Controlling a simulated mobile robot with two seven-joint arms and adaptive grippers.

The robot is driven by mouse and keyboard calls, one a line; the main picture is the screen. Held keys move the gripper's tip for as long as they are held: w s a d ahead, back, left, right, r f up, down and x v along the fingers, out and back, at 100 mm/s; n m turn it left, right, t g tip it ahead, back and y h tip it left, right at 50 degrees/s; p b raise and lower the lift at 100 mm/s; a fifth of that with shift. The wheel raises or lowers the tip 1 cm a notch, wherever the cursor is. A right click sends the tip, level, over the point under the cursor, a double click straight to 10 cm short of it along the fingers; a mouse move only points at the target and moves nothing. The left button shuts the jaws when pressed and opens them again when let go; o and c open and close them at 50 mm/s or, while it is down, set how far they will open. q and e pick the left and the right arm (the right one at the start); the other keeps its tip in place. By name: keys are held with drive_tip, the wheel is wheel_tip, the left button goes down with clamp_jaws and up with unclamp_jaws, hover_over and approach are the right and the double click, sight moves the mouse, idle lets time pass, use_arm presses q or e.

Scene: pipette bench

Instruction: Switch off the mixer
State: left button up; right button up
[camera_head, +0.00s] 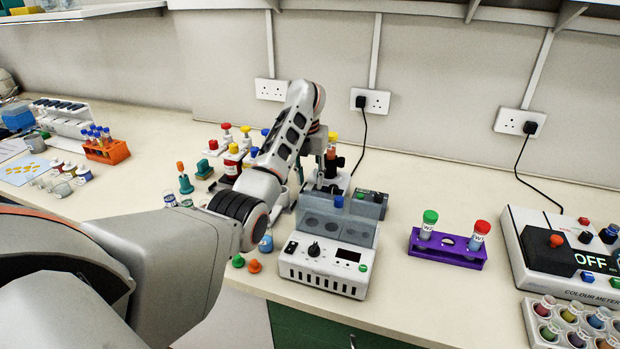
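A white bench unit (325,266) with a black knob, a dark display and a green button stands at the front centre, with a grey see-through block with round wells at its back. Behind it is a smaller white device (335,182) with a dark top, partly hidden; a black cable runs from near it to a wall socket. I cannot tell for sure which is the mixer. My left arm arches over from the left, and my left gripper (317,163) points down beside the smaller device. Its fingers are small and partly hidden, so its opening and any contact are unclear. My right gripper is out of view.
A purple rack (447,248) with two capped tubes stands to the right. A colour meter (565,260) reading OFF is at the far right, near a white tray (530,318) of coloured pots. Several capped bottles stand behind my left arm. An orange tube rack (107,152) is at left.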

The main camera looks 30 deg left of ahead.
sight(308, 187)
use_arm(q)
drive_tip(key=shift+r, duration=0.15)
wheel_tip(308, 187, up, 12)
drive_tip(key=s, duration=0.1)
drive_tip(key=shift+s+d+f, duration=0.2)
drive_tip(key=shift+s, duration=0.05)
idle(0.3)
drive_tip(key=shift+s, duration=0.1)
idle(0.6)
